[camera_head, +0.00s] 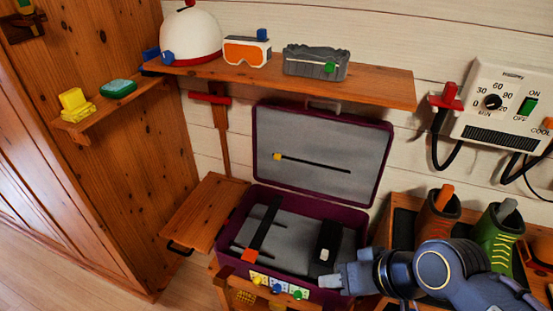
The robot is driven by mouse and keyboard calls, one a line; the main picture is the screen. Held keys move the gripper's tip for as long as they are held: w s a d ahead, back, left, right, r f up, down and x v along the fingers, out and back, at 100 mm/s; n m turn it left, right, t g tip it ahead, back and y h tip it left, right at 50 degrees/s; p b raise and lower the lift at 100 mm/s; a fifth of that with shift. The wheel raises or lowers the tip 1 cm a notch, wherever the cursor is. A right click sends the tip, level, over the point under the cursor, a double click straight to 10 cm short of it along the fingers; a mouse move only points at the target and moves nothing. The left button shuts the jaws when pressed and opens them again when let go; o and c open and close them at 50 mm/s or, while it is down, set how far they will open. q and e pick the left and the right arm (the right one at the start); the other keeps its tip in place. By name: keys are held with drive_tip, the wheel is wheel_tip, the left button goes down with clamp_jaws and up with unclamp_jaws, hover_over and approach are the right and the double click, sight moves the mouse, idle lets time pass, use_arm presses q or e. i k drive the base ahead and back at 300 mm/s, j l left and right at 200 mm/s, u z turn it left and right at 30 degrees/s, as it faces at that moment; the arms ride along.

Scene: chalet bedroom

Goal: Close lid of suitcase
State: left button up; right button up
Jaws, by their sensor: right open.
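The purple suitcase (228,236) stands open on a wooden stand below the shelf. Its lid (318,150) is raised and leans back by the wall, with a grey lining and a black strap across it. The grey-lined base holds black straps and a dark object (327,245). My right gripper (326,276) comes in from the lower right and is open. In the picture it overlaps the front right corner of the base; whether it touches is unclear. The lid and the gripper are well apart. My left gripper is out of view.
Boots (437,215) stand in a rack at right. A wall dryer unit (505,103) is above them.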

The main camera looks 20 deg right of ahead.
sight(336, 157)
drive_tip(key=l+z, duration=0.1)
drive_tip(key=z, duration=0.6)
drive_tip(key=l+z, duration=0.35)
drive_tip(key=i+l+z, duration=0.15)
drive_tip(key=l+z, duration=0.15)
drive_tip(key=i+l+z, duration=0.1)
drive_tip(key=l+z, duration=0.25)
drive_tip(key=i+l, duration=0.25)
drive_tip(key=l, duration=0.15)
drive_tip(key=i+l+z, duration=0.1)
drive_tip(key=i+l, duration=0.15)
drive_tip(key=l, duration=0.2)
